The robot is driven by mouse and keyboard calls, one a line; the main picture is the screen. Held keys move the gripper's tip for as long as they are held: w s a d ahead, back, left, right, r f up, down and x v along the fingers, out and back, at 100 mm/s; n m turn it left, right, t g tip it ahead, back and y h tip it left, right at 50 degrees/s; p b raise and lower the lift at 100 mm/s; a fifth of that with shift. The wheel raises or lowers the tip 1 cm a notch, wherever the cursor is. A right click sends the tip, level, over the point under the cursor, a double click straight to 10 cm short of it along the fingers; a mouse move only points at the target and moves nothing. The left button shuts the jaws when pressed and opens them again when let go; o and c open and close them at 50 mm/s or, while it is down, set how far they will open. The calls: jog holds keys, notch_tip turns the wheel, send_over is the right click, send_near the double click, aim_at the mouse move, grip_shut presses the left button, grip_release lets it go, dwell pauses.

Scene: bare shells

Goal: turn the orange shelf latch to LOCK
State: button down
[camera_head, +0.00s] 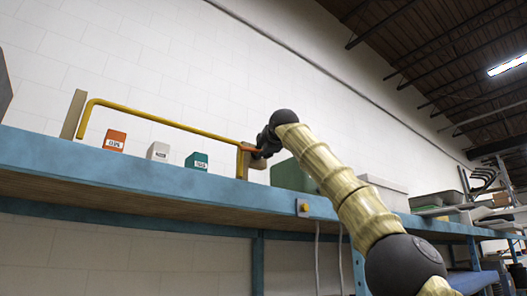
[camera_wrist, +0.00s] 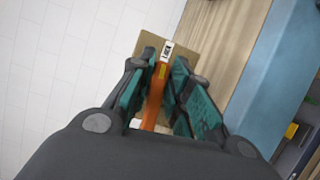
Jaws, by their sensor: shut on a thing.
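The orange latch (camera_wrist: 153,102) runs between the two teal-padded fingers of my gripper (camera_wrist: 160,90) in the wrist view. The gripper is shut on it. The latch's far end points at a small white label (camera_wrist: 167,50) with dark letters on a tan plate (camera_wrist: 185,47); the letters are too small to read surely. In the head view a bit of the orange latch (camera_head: 247,148) shows beside my dark gripper (camera_head: 260,148), at the right end of a yellow bar (camera_head: 165,121). The fingers hide part of the latch and plate.
The bar stands on a blue-edged shelf (camera_head: 130,171). Behind it stand an orange box (camera_head: 115,140), a white box (camera_head: 158,152) and a teal box (camera_head: 197,162). A green bin (camera_head: 292,176) is right of the latch, behind my arm. A white wall lies behind.

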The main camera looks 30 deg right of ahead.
jog(key=shift+m, duration=0.6)
jog(key=c, duration=1.4)
grip_release()
jog(key=shift+d, duration=0.1)
jog(key=shift+c, duration=0.2)
jog(key=shift+s, duration=0.1)
jog(key=v, duration=1.1)
jog(key=shift+s, duration=0.3)
